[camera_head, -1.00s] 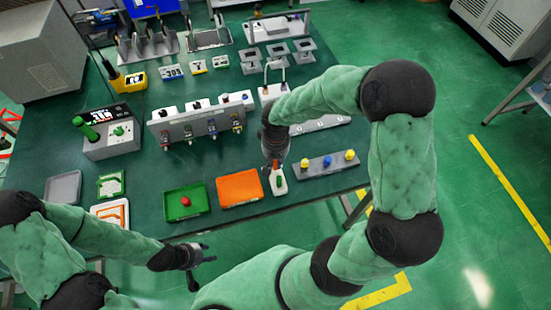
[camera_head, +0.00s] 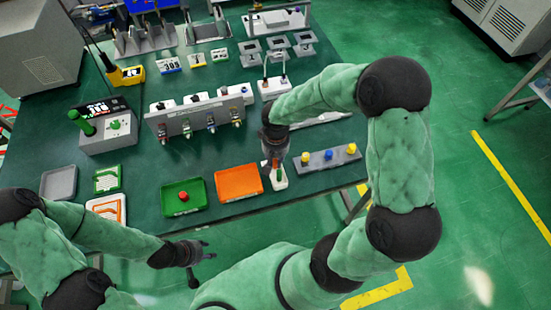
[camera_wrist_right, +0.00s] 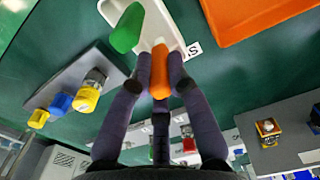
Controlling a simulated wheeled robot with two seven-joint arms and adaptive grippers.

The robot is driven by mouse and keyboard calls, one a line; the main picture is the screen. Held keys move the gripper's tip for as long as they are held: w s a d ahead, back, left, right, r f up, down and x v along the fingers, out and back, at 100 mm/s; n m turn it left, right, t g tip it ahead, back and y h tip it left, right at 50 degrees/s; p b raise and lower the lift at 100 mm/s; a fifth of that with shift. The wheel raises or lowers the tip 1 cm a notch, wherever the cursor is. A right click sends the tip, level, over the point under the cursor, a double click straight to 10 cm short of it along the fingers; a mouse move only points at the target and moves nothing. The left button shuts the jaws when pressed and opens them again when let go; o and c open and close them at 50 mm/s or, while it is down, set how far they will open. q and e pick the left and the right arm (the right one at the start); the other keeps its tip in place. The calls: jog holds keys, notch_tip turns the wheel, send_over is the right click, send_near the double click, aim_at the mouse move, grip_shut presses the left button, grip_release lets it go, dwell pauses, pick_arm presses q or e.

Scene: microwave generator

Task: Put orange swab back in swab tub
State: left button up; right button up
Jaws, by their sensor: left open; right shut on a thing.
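My right gripper (camera_wrist_right: 160,72) is shut on the orange swab (camera_wrist_right: 160,75), whose end shows between the fingertips in the right wrist view. The white swab tub (camera_wrist_right: 180,38) lies just beyond the fingertips there. A green swab (camera_wrist_right: 128,28) rests in it, left of the orange one. In the head view the right gripper (camera_head: 275,158) is over the far end of the tub (camera_head: 279,184) and partly hides it. I cannot tell whether the orange swab touches the tub. My left gripper (camera_head: 204,250) is open and empty, off the table's front edge.
An orange tray (camera_head: 238,198) stands just left of the tub, with a green tray (camera_head: 170,207) further left. A grey bar with yellow and blue knobs (camera_head: 328,155) is close on the right. A grey connector panel (camera_head: 195,120) stands behind.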

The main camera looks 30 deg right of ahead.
jog(key=shift+f+b, duration=0.4)
jog(key=shift+f, duration=0.1)
jog(key=o, duration=0.9)
jog(key=shift+r, duration=0.1)
